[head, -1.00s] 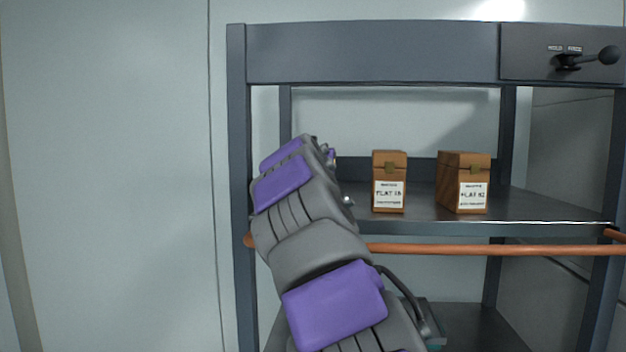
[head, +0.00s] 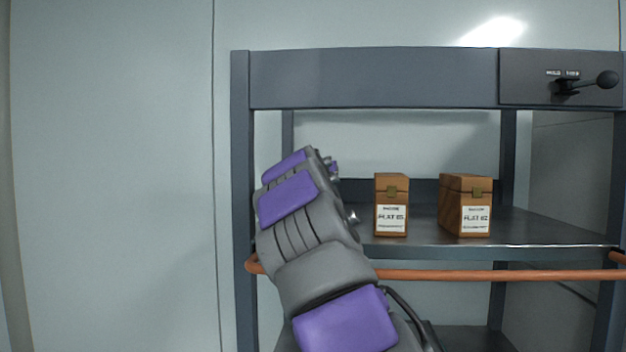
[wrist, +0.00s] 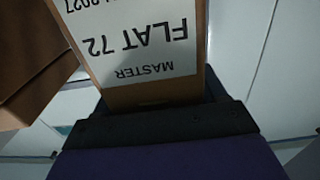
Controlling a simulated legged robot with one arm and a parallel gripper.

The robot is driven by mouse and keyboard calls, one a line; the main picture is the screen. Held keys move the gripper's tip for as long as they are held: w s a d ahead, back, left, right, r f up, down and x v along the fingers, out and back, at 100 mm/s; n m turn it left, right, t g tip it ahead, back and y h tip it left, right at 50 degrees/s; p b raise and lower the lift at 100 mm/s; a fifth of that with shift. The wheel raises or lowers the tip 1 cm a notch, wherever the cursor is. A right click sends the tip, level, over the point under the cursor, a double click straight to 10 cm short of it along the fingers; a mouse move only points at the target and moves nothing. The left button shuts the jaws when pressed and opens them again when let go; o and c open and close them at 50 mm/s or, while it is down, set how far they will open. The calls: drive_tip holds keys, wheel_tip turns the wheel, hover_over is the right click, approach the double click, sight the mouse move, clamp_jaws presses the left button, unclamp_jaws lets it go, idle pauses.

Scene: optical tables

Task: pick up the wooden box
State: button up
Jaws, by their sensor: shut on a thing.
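In the wrist view a wooden box (wrist: 152,95) with a white label reading "MASTER FLAT 72", upside down in the picture, fills the top middle. My gripper (wrist: 155,122) is shut on this box at its near end; the fingertips are not clearly visible. In the head view my arm covers the left part of the shelf, and the gripper and held box are hidden behind it. Two other wooden boxes with brass clasps and white labels stand upright on the shelf: a left one (head: 391,190) and a right one (head: 452,208).
The grey rack has a metal shelf (head: 425,237), a top beam (head: 370,80) and a panel with a black lever (head: 590,83). An orange rail (head: 480,275) runs across the front below the shelf. Another wooden box (wrist: 30,70) shows at the wrist view's left edge.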

drive_tip(key=shift+r+p, duration=0.35)
drive_tip(key=shift+r, duration=0.35)
drive_tip(key=shift+s+r, duration=0.1)
drive_tip(key=shift+r, duration=0.1)
drive_tip(key=shift+s+d+f, duration=0.1)
drive_tip(key=shift+s+d, duration=0.05)
drive_tip(key=shift+s, duration=0.05)
drive_tip(key=shift+s+d+b, duration=0.15)
drive_tip(key=shift+s+b, duration=0.35)
drive_tip(key=shift+s, duration=0.25)
drive_tip(key=shift+s+d+b, duration=0.1)
drive_tip(key=shift+s+b, duration=0.4)
drive_tip(key=shift+s, duration=0.25)
drive_tip(key=s+d+r+b, duration=0.1)
drive_tip(key=s+d+b, duration=0.1)
drive_tip(key=s, duration=1)
drive_tip(key=shift+d+r, duration=0.3)
drive_tip(key=shift+d, duration=0.15)
